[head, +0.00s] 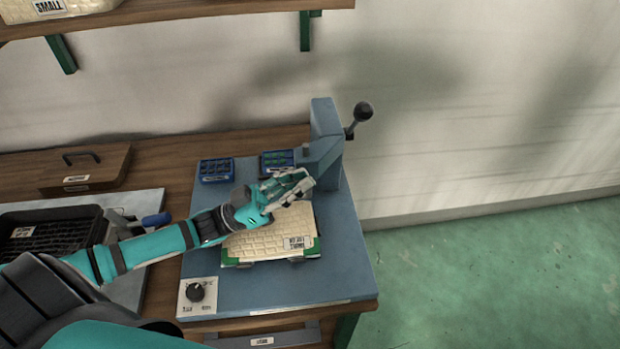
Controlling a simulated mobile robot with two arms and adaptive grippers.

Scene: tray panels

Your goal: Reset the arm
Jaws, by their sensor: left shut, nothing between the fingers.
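My left arm reaches in from the left, over the blue-grey machine base (345,270). My left gripper (302,182) is shut and empty, just above the far end of a cream panel (270,242) that lies on a green-edged holder. The gripper is beside the blue upright press head (326,150). Whether the gripper touches the panel or the press, I cannot tell. A black-knobbed lever (362,112) sticks out from the press at upper right. My right gripper is not in view.
Two small blue bins (216,170) stand behind the panel. A black tray (50,232) and a wooden box (86,168) are at left. A shelf (150,12) hangs above. The green floor at right is clear.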

